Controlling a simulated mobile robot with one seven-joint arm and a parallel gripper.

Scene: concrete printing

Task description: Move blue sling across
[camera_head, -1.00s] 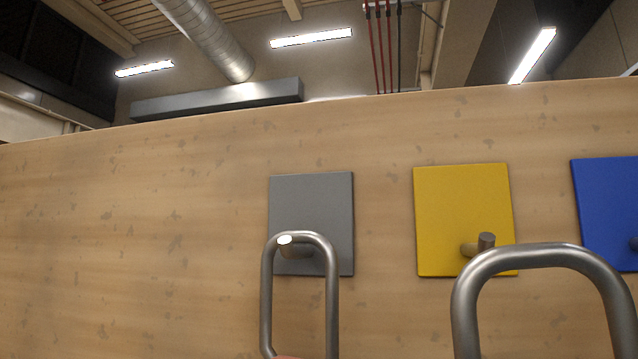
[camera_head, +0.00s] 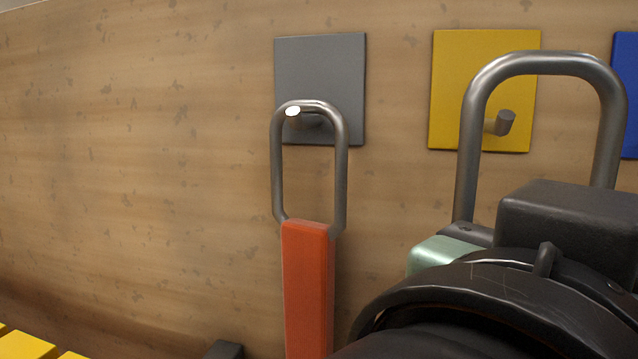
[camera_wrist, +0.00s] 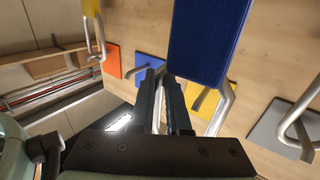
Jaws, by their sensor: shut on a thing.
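My gripper (camera_wrist: 163,85) is shut on the metal loop (camera_wrist: 222,105) of the blue sling (camera_wrist: 210,40). The blue strap shows in the wrist view; in the head view, my dark wrist and gripper body hide it. In the head view, the loop (camera_head: 540,62) stands upright in front of the yellow plate (camera_head: 450,95), closer to the camera. The yellow plate's peg (camera_head: 505,122) shows through the loop's opening; the loop looks apart from it. The blue plate (camera_head: 628,95) is at the right edge, partly hidden by the loop.
An orange sling (camera_head: 308,285) hangs by its metal loop from the peg on the grey plate (camera_head: 320,60), left of the yellow one. In the wrist view, an orange plate (camera_wrist: 112,62) and a yellow sling (camera_wrist: 91,7) are at left. The wooden wall left of grey is bare.

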